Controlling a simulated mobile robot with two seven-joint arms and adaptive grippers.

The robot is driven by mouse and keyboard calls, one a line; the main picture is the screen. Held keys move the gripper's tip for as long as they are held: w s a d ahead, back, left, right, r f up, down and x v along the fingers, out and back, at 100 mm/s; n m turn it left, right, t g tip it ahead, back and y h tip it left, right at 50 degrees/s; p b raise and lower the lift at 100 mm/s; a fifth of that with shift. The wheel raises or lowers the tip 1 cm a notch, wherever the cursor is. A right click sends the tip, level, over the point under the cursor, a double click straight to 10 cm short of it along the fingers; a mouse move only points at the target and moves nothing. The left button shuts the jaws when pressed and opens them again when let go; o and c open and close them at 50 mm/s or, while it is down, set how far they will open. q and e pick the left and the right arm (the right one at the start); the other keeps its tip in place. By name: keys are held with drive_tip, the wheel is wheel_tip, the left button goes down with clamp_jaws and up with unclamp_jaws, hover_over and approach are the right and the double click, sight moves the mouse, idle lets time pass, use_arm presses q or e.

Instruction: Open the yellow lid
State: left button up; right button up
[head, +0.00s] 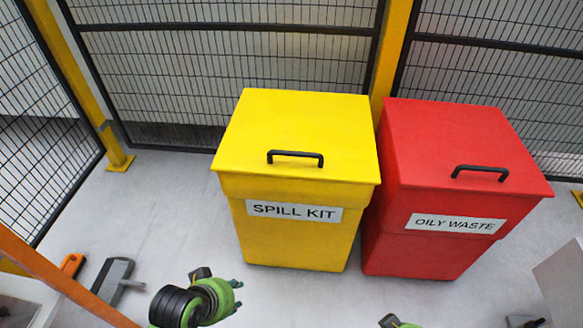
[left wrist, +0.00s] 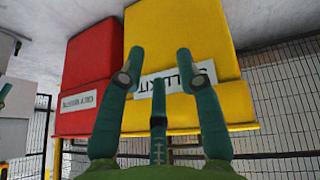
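The yellow lid (head: 297,120) lies flat and shut on the yellow spill kit bin (head: 290,240). A black bar handle (head: 295,154) stands near its front edge. My left gripper (head: 237,292) is low in front of the bin, apart from it and below the lid. In the left wrist view its green fingers (left wrist: 157,75) are spread and empty, facing the bin's label (left wrist: 172,82), which appears upside down. The lid's edge shows low in that view, partly hidden by the fingers. Only a green piece of my right gripper (head: 398,322) shows at the bottom edge; its fingers are hidden.
A red oily waste bin (head: 420,250) with its lid shut stands close on the right. Mesh fence (head: 220,70) and yellow posts (head: 392,45) rise behind. A grey-headed tool (head: 113,280) lies at lower left.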

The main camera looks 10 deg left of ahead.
use_arm(q)
drive_tip(key=w+d+r+n+t+h, duration=0.2)
drive_tip(key=w+d+n, duration=0.1)
drive_tip(key=w, duration=0.4)
drive_tip(key=w+d+r+n+t+h, duration=0.1)
drive_tip(key=w+d+r+n+t, duration=0.15)
drive_tip(key=w, duration=0.45)
drive_tip(key=n+t+h, duration=0.1)
drive_tip(key=n+t, duration=0.4)
drive_tip(key=n, duration=0.4)
approach(294, 153)
drive_tip(key=r+x, duration=0.1)
drive_tip(key=x, duration=0.3)
drive_tip(key=b+x, duration=0.1)
drive_tip(key=x, duration=0.2)
drive_tip(key=f+b+x, duration=0.1)
drive_tip(key=x, duration=0.1)
drive_tip(key=shift+w+d+f, duration=0.15)
drive_tip(key=shift+w+f, duration=0.05)
drive_tip(key=shift+w+d, duration=0.15)
drive_tip(key=shift+w, duration=0.3)
use_arm(e)
drive_tip(key=s+f, duration=0.3)
drive_tip(key=f, duration=2)
drive_tip(key=shift+d+f, duration=0.3)
drive_tip(key=shift+d, duration=0.05)
use_arm(q)
clamp_jaws()
